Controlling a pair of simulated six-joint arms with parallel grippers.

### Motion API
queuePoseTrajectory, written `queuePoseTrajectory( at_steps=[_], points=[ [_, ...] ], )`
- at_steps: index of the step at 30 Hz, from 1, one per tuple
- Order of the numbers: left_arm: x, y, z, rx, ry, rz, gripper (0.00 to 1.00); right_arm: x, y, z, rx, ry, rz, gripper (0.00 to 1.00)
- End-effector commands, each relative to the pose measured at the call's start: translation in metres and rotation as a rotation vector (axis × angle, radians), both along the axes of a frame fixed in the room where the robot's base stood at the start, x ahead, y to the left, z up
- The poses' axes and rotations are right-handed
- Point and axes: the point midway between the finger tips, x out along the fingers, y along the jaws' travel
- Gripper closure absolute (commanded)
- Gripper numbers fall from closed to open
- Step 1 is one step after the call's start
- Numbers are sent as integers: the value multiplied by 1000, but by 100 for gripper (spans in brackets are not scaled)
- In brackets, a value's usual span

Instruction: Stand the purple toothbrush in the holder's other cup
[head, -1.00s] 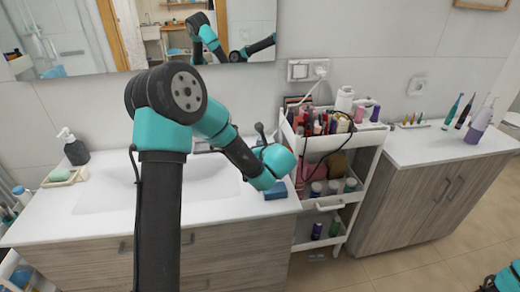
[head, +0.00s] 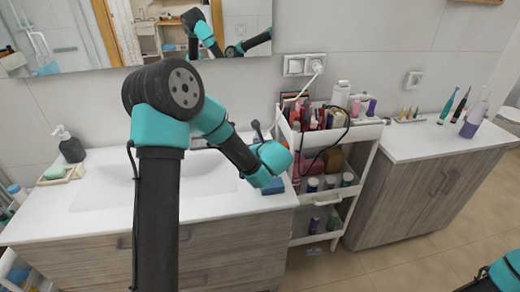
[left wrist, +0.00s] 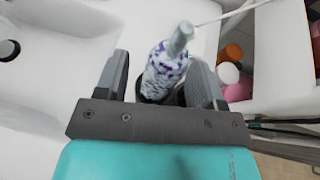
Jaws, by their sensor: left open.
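The fingers are apart, with gaps visible on both sides. Its lower end is dark and partly hidden by the gripper body, so I cannot tell what it stands in. I cannot make out the holder's cups.
A white cart (head: 330,197) crowded with bottles stands right of the sink; a white cable runs above it. A green toothbrush (head: 447,108), a black one (head: 460,107) and a lavender-based item (head: 473,120) stand on the right cabinet. The sink (head: 100,190) is clear.

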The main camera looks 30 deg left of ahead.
Motion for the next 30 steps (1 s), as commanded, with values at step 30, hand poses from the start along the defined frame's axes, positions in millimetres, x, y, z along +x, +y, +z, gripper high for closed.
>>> queuePoseTrajectory(
  at_steps=[30],
  points=[
    [-89, -113, 61, 0, -2, -4, 37, 0, 0, 0, 0, 0, 0, 57]
  ],
)
